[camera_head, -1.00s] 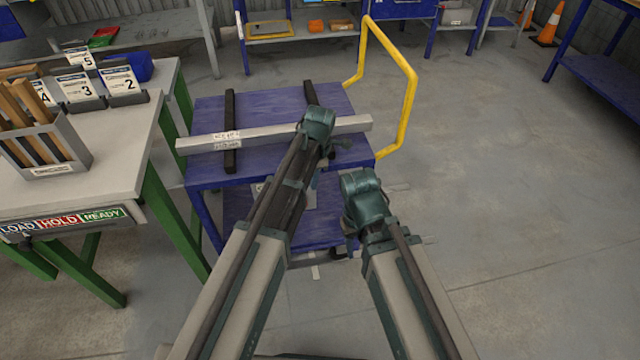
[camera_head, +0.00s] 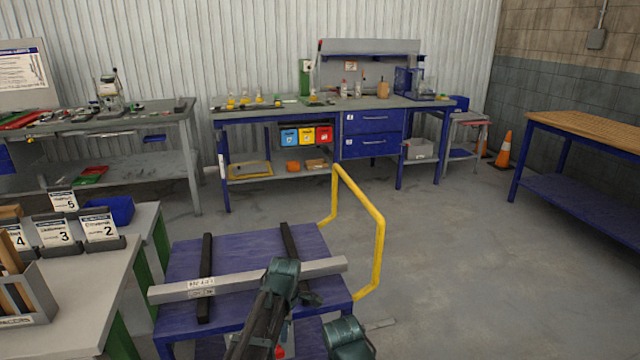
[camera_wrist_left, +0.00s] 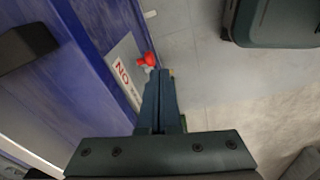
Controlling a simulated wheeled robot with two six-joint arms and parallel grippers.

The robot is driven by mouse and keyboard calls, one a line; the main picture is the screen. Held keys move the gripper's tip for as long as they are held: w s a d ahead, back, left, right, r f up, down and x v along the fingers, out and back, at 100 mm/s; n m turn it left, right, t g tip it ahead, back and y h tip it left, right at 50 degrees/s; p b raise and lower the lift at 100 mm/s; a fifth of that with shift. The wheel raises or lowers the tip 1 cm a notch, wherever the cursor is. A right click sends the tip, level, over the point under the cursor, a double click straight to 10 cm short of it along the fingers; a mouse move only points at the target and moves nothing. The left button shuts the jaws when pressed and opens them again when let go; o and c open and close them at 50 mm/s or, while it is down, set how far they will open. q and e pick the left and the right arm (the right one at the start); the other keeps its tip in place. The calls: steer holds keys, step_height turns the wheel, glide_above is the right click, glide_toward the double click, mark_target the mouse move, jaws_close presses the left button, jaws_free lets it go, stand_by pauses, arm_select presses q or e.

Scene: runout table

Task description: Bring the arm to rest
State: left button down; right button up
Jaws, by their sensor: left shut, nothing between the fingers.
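My left arm reaches up to the blue trolley table, and its dark green wrist covers part of the pale bar (camera_head: 225,283). The left gripper's fingers (camera_wrist_left: 161,78) are shut and empty in the left wrist view, pointing past the trolley's blue edge toward the floor. In the head view that gripper is mostly hidden by its own wrist. My right arm's green wrist shows at the bottom edge, right of the left one. The right gripper's fingers cannot be made out. The bar lies across two black rails (camera_head: 206,265) on the trolley top (camera_head: 250,246).
A yellow handle (camera_head: 380,250) rises at the trolley's right side. A grey-topped table (camera_head: 75,300) with numbered cards (camera_head: 101,228) and a holder of wooden strips (camera_head: 30,300) stands at left. Workbenches line the back wall. Open floor (camera_head: 460,270) lies at right.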

arm_select(q)
steer(key=s+a+m, duration=0.3)
steer(key=s+m, duration=0.4)
steer(key=m, duration=0.2)
steer(key=s+a+m, duration=0.4)
steer(key=s+m, duration=0.2)
steer(key=m, duration=0.4)
steer(key=s+d+m, duration=0.3)
steer(key=s+d, duration=0.3)
steer(key=d, duration=0.5)
step_height(320, 180, up, 16)
steer(key=p, duration=1.6)
steer(key=shift+w+r, duration=0.2)
steer(key=shift+w, duration=0.05)
steer(key=shift+d, duration=0.1)
